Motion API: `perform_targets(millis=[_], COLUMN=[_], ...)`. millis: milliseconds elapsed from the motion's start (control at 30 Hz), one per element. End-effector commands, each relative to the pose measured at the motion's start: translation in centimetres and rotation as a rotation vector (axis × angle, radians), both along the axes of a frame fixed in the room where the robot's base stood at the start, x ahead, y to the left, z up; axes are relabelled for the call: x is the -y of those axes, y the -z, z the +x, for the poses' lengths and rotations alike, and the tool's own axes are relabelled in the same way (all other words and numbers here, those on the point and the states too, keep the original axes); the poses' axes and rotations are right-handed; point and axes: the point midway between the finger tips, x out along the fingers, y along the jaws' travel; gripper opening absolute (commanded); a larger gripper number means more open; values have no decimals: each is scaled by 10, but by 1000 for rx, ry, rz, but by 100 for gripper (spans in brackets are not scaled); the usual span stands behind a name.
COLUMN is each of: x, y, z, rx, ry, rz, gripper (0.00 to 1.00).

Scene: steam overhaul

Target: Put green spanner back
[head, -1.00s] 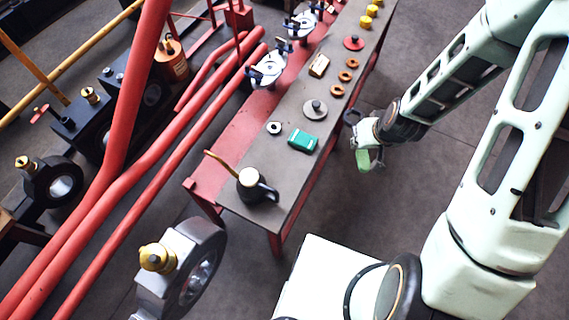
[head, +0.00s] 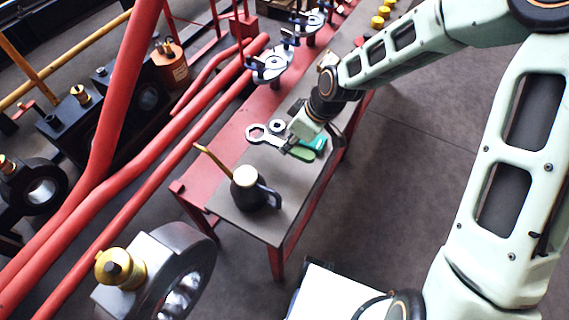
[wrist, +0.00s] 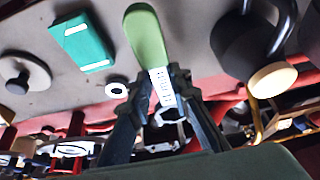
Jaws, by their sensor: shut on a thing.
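The green spanner has a green handle (wrist: 146,35), a pale shank and a silver ring head (head: 257,133). My gripper (head: 291,144) is shut on its shank, over the near part of the grey-topped red bench (head: 245,222). In the wrist view the two fingers (wrist: 158,90) close around the shank. The handle sticks out on one side and the ring head shows between and behind the fingers. The gap between spanner and bench top is hard to judge. No marked place for the spanner is clear in these views.
A teal box (wrist: 84,42) lies close by the spanner. A black oil can (head: 247,190) with a brass spout stands at the bench's near end. A small pale ring (wrist: 116,89) and a grey knobbed disc (wrist: 20,78) lie on the bench. Red pipes (head: 150,170) run along its left.

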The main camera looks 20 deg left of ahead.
Motion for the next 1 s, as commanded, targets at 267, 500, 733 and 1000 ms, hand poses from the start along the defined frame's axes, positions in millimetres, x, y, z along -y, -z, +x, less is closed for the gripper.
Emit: perform_targets(millis=[267,500,733,1000], x=[0,0,0,0], y=[41,64,81,84], z=[0,0,0,1], rx=[0,-1,1,1], ry=[2,3,3,4], rz=[1,0,1,1], gripper=[0,0,0,0])
